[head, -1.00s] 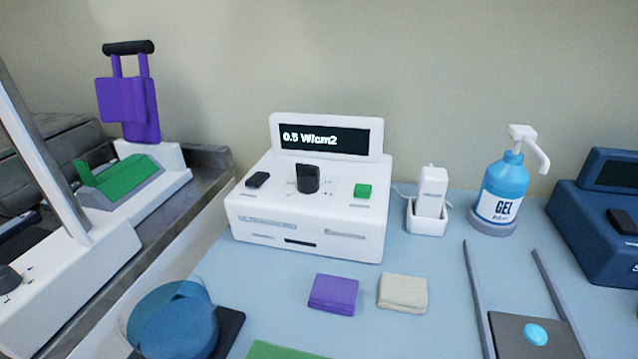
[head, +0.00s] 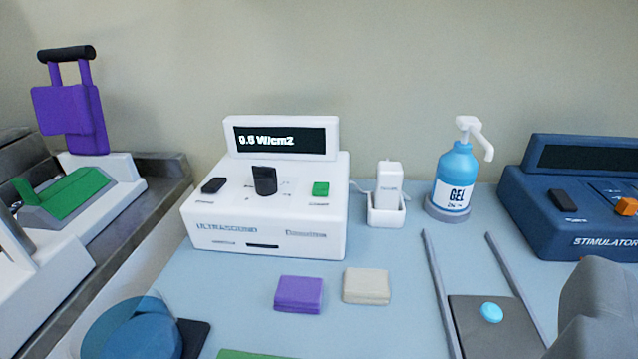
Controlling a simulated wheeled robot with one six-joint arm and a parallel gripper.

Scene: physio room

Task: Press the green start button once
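The green start button (head: 321,188) is a small square key on the top right of the white ultrasound unit (head: 265,222). Its whole top shows and nothing covers it. The unit's screen (head: 280,141) reads 0.5 W/cm2. A black knob (head: 264,181) stands in the middle of the panel, and a black rocker switch (head: 214,185) sits at its left. I see no fingers of my gripper in the head view.
A purple block (head: 298,294) and a beige block (head: 366,286) lie in front of the unit. A white probe holder (head: 387,206), a gel bottle (head: 455,180) and a blue stimulator (head: 570,210) stand to the right. A grey shape (head: 600,310), unclear to me, fills the lower right corner.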

